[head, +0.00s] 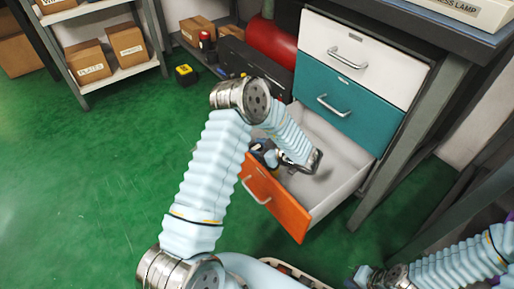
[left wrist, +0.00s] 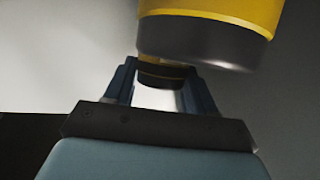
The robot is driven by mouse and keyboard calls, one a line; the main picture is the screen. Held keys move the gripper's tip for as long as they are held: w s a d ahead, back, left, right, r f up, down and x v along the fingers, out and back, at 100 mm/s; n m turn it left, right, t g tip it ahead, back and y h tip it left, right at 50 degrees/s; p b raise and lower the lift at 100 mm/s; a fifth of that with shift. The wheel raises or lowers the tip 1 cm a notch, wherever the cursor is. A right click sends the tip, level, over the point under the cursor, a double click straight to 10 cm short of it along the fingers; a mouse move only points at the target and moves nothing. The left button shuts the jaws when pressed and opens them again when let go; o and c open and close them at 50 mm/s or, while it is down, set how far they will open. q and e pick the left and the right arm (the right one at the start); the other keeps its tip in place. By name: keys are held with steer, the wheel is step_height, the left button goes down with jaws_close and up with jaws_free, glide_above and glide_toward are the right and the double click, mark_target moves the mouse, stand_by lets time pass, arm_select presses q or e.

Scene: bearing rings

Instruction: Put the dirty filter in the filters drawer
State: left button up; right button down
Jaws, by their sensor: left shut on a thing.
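The filter (left wrist: 210,30) is a yellow cylinder with a dark grey end. In the left wrist view a narrower dark part below it sits between the fingers of my left gripper (left wrist: 160,85), which is shut on it. In the head view my left gripper (head: 270,156) is inside the open bottom drawer (head: 277,203), which has an orange front. The filter is mostly hidden there, and I cannot tell whether it touches the drawer floor. My right gripper (head: 362,277) is at the bottom edge, partly cut off; its fingers are unclear.
Above the open drawer, a teal drawer (head: 345,101) and a white drawer (head: 352,55) are shut. A red cylinder (head: 271,42) and a dark toolbox (head: 243,66) stand behind. Shelves with cardboard boxes (head: 127,44) are at the left. The green floor is clear at left.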

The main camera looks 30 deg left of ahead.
arm_select(q)
steer(key=shift+f, duration=0.5)
steer(key=o, duration=1.1)
steer(key=shift+r, duration=0.1)
steer(key=shift+r, duration=0.25)
steer(key=shift+p+v, duration=1.1)
steer(key=shift+v, duration=5.05)
steer(key=shift+s+a+r, duration=0.1)
steer(key=shift+r, duration=0.1)
